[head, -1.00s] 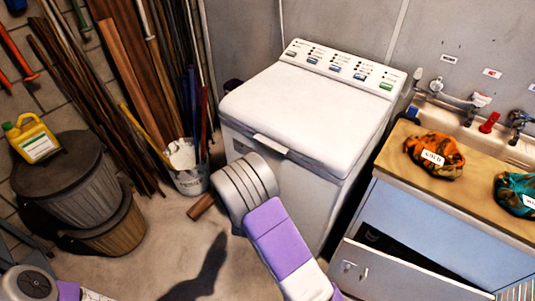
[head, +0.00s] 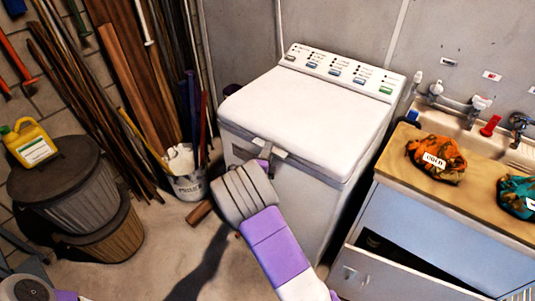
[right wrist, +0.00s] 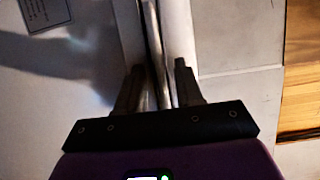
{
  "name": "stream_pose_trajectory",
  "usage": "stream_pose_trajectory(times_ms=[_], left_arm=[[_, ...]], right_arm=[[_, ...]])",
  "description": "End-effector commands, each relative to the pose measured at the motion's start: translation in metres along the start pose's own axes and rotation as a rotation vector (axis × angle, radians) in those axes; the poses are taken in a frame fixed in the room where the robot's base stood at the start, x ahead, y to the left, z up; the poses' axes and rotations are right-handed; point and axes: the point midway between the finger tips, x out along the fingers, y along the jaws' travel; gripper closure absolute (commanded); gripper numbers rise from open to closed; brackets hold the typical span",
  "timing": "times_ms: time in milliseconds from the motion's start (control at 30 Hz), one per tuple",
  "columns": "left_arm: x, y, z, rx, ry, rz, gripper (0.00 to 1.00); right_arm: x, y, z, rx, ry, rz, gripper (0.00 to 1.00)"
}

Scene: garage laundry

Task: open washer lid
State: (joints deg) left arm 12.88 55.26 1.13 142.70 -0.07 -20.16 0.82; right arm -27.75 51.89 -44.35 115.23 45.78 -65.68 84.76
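The white washer (head: 275,190) stands against the back wall, and its lid (head: 305,115) lies shut on top. A small handle (head: 280,152) sticks out at the lid's front edge. My right gripper (head: 262,150) is at this handle, with its fingertips close to it and partly hiding it. In the right wrist view, the two dark fingers of my right gripper (right wrist: 158,75) are apart. A narrow pale strip lies between them, with gaps showing; I cannot tell if either finger touches it. My left gripper is out of view.
A counter (head: 400,145) with a sink, an orange bundle (head: 435,160) and a teal bundle (head: 517,197) is on the right, its lower drawer front (head: 385,272) tilted open. A bucket (head: 188,185), bins (head: 70,185) and leaning timber are on the left.

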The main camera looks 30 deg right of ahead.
Motion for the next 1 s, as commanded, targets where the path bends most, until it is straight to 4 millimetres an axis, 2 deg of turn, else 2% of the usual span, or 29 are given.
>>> stream_pose_trajectory(times_ms=[67, 300, 1000], left_arm=[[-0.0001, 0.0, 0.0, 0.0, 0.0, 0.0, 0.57], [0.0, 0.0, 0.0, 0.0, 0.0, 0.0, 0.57], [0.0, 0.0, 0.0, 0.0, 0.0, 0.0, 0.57]], right_arm=[[-0.0002, 0.0001, 0.0, 0.0, 0.0, 0.0, 0.65], [-0.0004, 0.0002, 0.0, 0.0, 0.0, 0.0, 1.0], [-0.0005, 0.0, 0.0001, 0.0, 0.0, 0.0, 1.0]])
